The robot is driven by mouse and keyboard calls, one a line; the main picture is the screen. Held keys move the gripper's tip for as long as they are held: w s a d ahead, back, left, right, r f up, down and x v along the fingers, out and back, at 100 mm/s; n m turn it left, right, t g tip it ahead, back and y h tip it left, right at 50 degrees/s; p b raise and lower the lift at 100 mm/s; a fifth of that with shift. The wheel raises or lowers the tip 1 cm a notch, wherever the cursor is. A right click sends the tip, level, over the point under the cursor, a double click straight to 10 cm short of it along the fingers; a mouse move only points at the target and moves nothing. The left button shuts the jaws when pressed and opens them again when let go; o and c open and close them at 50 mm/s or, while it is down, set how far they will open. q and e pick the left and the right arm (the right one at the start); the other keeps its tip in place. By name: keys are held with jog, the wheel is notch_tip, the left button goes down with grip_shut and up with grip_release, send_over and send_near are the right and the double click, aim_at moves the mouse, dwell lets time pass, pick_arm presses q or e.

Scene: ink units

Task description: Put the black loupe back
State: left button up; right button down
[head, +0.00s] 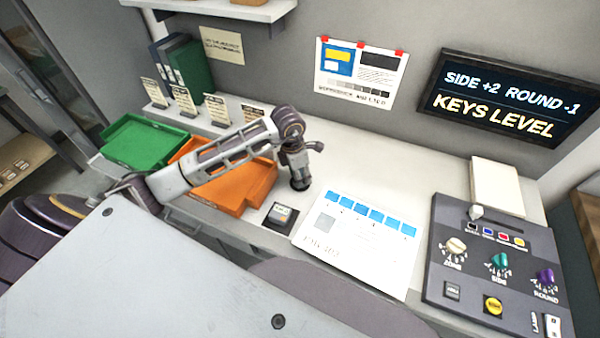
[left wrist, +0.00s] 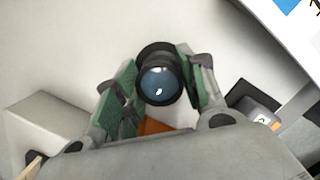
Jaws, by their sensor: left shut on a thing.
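The black loupe (head: 300,182) is at the tip of my left gripper (head: 298,160), over the white counter between the orange tray and the printed sheet. In the left wrist view the loupe (left wrist: 158,75) shows its round bluish lens, between the two green-padded fingers of my left gripper (left wrist: 157,82). The gripper is shut on it. The loupe looks upright in the head view. I cannot tell whether its base touches the counter. My right gripper is in neither view.
An orange tray (head: 231,203) and a green tray (head: 145,144) stand left. A small dark device (head: 280,217) and a white printed sheet (head: 330,254) lie in front. A control panel (head: 470,285) is right. Bare counter (head: 400,170) lies behind the sheet.

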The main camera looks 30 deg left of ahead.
pick_arm(q)
jog(key=shift+f, duration=0.2)
jog(key=o, duration=1)
jog(key=shift+r, duration=0.1)
jog(key=shift+r, duration=0.2)
jog(key=r, duration=0.3)
jog(key=r+b, duration=0.1)
jog(key=r, duration=0.3)
jog(key=s+a+r+b, duration=0.1)
jog(key=r, duration=0.2)
jog(key=shift+r, duration=0.15)
jog(key=shift+s+a+r, duration=0.1)
jog(key=shift+s+r, duration=0.05)
jog(key=shift+r, duration=0.55)
